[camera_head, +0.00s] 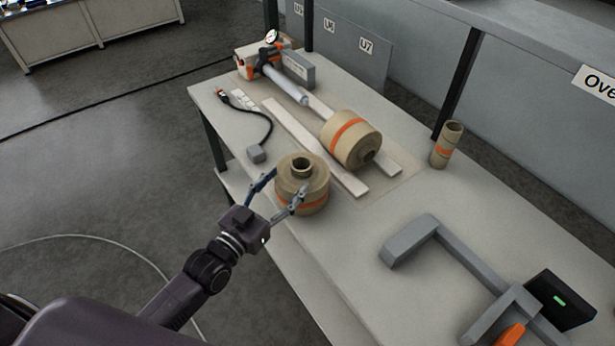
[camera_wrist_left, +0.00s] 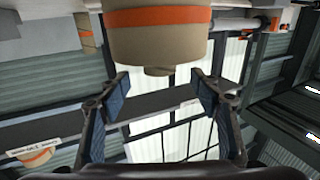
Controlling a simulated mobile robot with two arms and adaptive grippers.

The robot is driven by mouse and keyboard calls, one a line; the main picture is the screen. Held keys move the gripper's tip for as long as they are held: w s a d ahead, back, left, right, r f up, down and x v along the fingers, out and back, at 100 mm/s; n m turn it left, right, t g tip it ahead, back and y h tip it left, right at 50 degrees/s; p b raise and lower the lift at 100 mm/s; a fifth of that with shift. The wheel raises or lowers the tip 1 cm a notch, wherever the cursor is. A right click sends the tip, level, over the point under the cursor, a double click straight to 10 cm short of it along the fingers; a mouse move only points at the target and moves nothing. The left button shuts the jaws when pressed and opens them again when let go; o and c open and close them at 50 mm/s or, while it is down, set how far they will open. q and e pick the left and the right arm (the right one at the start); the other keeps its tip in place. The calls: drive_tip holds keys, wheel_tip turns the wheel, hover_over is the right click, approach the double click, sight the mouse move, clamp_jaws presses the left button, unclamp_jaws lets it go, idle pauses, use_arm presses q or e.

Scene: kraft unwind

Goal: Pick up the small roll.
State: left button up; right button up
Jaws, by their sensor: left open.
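A kraft roll (camera_head: 316,184) with an orange band and a narrower raised core stands at the table's near edge. My left gripper (camera_head: 287,182) is open at its near side, one finger left of the roll and one in front of it in the picture. In the left wrist view the roll (camera_wrist_left: 160,42) lies beyond the open, empty fingertips (camera_wrist_left: 160,88); contact cannot be told. A second kraft roll (camera_head: 349,137) lies on its side on pale strips. A slim kraft roll (camera_head: 446,147) stands upright farther right. My right gripper is not in view.
A machine with a gauge and grey shaft (camera_head: 286,84) is at the table's far end. A grey frame (camera_head: 462,258) and black box (camera_head: 560,299) are at right. Bare tabletop (camera_head: 370,225) lies between.

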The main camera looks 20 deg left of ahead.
sight(295, 171)
use_arm(q)
drive_tip(key=shift+w+d, duration=0.15)
drive_tip(key=shift+w, duration=0.3)
drive_tip(key=shift+w+r, duration=0.1)
drive_tip(key=shift+w, duration=0.2)
drive_tip(key=shift+w+d+r+p, duration=0.1)
drive_tip(key=shift+w+p, duration=0.1)
drive_tip(key=shift+p, duration=0.1)
drive_tip(key=shift+w+d+p, duration=0.25)
drive_tip(key=shift+w+p, duration=0.2)
drive_tip(key=shift+w, duration=0.25)
drive_tip(key=p+x, duration=0.1)
drive_tip(key=x, duration=0.2)
drive_tip(key=shift+w+d+f, duration=0.15)
drive_tip(key=shift+f, duration=0.05)
drive_tip(key=shift+w, duration=0.2)
drive_tip(key=shift+c, duration=0.3)
clamp_jaws()
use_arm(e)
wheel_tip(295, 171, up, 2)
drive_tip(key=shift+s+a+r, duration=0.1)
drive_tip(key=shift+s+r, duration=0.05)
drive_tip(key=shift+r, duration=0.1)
use_arm(q)
drive_tip(key=shift+w+r, duration=0.1)
drive_tip(key=shift+r, duration=0.05)
